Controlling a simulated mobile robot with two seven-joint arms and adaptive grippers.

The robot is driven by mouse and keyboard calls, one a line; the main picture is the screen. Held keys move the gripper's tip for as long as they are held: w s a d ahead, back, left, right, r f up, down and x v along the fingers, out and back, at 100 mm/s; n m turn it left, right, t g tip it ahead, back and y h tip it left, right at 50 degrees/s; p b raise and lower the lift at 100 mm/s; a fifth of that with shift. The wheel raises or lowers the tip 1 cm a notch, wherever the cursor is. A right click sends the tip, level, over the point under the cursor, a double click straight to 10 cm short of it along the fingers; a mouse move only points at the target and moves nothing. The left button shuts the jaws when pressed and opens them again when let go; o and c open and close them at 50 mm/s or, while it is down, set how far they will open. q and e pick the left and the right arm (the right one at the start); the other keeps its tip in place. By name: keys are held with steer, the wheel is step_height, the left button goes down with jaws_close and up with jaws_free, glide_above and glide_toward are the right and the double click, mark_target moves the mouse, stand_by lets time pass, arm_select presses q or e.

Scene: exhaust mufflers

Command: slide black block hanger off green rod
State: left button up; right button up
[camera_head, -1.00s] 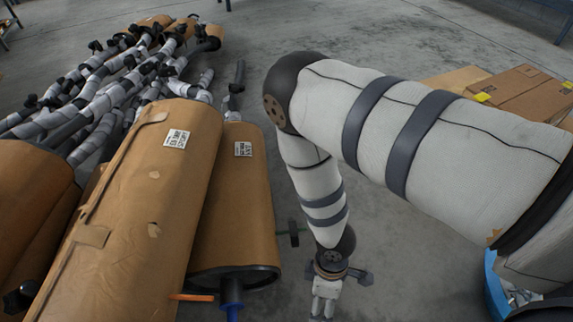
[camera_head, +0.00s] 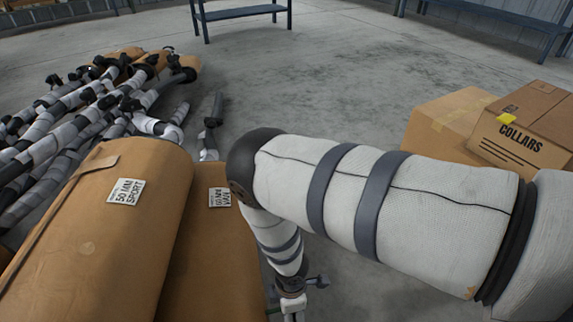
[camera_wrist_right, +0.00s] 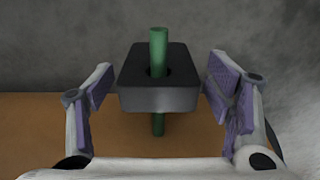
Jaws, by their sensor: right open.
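The black block hanger (camera_wrist_right: 158,97) is in the middle of the right wrist view. The green rod (camera_wrist_right: 159,50) passes through the hole in the block and shows above and below it. My right gripper (camera_wrist_right: 159,88) is open, with one purple-padded finger on each side of the block and a gap on both sides. In the head view my right arm comes in from the right and bends down. The right gripper (camera_head: 292,305) is only partly in that picture, at the bottom edge. My left gripper is not in view.
Brown wrapped mufflers (camera_head: 130,235) lie at the lower left, close to my right forearm. Grey wrapped pipes (camera_head: 85,125) are piled behind them. A carton marked COLLARS (camera_head: 525,125) stands at the right. The concrete floor is clear in the middle.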

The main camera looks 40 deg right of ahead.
steer(key=shift+f+b, duration=0.45)
steer(key=shift+f, duration=1.05)
steer(key=c, duration=1.3)
steer(key=shift+o, duration=0.2)
steer(key=shift+r, duration=0.1)
steer(key=shift+r, duration=0.1)
steer(key=shift+d, duration=0.15)
steer(key=s+d+p, duration=0.2)
steer(key=s+d, duration=0.2)
steer(key=d, duration=0.3)
steer(key=shift+s+d, duration=0.25)
steer(key=shift+s, duration=0.1)
